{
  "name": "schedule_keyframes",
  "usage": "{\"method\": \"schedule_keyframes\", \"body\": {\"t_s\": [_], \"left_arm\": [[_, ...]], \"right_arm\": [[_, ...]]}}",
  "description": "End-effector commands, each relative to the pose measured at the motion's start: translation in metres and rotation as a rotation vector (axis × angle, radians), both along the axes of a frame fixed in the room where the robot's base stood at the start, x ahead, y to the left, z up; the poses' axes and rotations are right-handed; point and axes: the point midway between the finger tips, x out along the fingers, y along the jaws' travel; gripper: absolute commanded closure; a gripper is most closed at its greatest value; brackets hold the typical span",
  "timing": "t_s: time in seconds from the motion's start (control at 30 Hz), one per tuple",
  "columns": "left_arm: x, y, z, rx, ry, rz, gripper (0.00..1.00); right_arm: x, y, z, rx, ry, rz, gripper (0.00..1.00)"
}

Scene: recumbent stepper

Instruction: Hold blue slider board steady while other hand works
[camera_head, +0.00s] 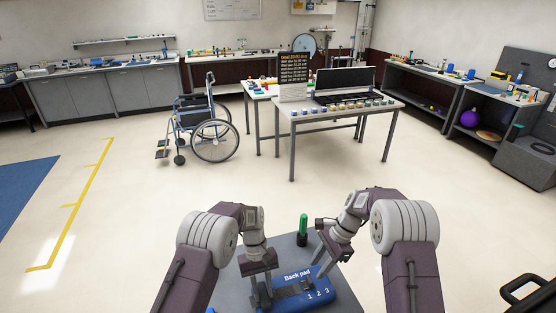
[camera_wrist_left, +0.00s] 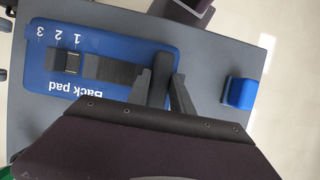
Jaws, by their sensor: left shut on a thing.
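The blue slider board (camera_head: 322,294), marked "Back pad" and 1 2 3, lies flat on a grey table (camera_head: 284,247) in front of me. It also shows in the left wrist view (camera_wrist_left: 40,75), with a dark strap and a small slider (camera_wrist_left: 72,63) by the number 1. My left gripper (camera_head: 262,296) is shut on the board's near-left end. In the left wrist view my left gripper's fingers (camera_wrist_left: 165,85) are at that end. My right gripper (camera_head: 324,266) is open and empty above the board's far right side, apart from the board.
A green handle with a dark base (camera_head: 303,228) stands upright on the grey table behind the board. A blue block (camera_wrist_left: 238,93) sits near the table edge beside the board. A wheelchair (camera_head: 213,138) and a table with a laptop (camera_head: 343,88) stand farther off. Open floor lies between.

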Motion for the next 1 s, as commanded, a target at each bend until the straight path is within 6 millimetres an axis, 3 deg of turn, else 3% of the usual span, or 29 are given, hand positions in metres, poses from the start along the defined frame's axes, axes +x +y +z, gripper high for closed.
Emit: {"method": "schedule_keyframes", "body": {"t_s": [0.4, 0.8, 1.0], "left_arm": [[0.0, 0.0, 0.0, -0.001, -0.001, 0.0, 1.0], [0.0, 0.0, 0.0, -0.001, -0.001, 0.0, 1.0], [0.0, 0.0, 0.0, -0.001, -0.001, 0.0, 1.0]], "right_arm": [[0.001, -0.003, 0.008, 0.0, -0.001, 0.0, 0.65], [0.013, -0.037, 0.093, -0.001, -0.004, -0.002, 0.65], [0.014, -0.045, 0.113, -0.001, -0.001, -0.001, 0.65]]}}
